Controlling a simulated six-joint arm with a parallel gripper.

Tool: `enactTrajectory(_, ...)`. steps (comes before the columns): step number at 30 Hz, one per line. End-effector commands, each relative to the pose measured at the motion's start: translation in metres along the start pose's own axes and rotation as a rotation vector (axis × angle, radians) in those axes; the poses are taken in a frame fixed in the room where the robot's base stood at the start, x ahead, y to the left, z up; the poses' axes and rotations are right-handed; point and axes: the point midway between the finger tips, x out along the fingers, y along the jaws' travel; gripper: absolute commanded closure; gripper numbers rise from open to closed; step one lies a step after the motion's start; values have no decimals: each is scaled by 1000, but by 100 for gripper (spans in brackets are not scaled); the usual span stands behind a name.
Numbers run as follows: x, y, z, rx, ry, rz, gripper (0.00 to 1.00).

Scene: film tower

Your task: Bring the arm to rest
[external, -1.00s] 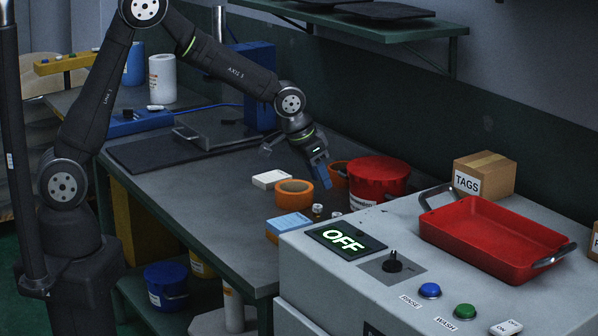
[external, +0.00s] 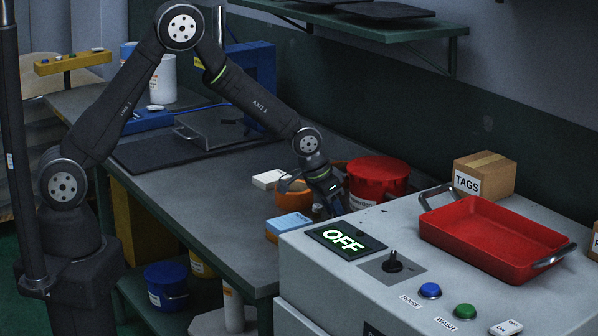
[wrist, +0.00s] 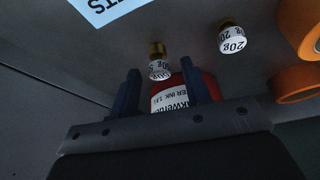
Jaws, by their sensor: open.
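My gripper (external: 330,205) is low over the workbench, between the orange tape roll (external: 286,202) and the grey machine. It hides part of the roll. In the wrist view my gripper (wrist: 160,88) has its two fingers apart, with nothing visibly held. A small brass piece with a white label (wrist: 159,69) shows just beyond the fingertips; whether it lies between them I cannot tell. A second labelled piece (wrist: 232,40), reading 20g, stands apart to the right. The red tub (external: 377,178) is right of my gripper; its label shows between the fingers in the wrist view.
The grey machine (external: 330,290) with an OFF display (external: 345,239) stands close at front right, bearing a red tray (external: 490,237) and a TAGS box (external: 485,174). A blue-topped pad (external: 290,224) and white box (external: 268,179) lie nearby. The bench's front left is clear.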

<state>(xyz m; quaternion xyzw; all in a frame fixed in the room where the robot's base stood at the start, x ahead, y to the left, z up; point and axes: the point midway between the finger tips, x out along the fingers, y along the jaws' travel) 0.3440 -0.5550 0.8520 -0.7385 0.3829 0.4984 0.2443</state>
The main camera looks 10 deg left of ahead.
Motion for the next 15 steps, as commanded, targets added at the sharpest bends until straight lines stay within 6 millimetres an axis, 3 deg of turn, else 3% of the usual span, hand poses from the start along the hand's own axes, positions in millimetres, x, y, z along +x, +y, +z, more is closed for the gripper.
enactTrajectory(7,19,0,2,0,0,0,56)
enactTrajectory(15,15,0,0,0,0,0,56)
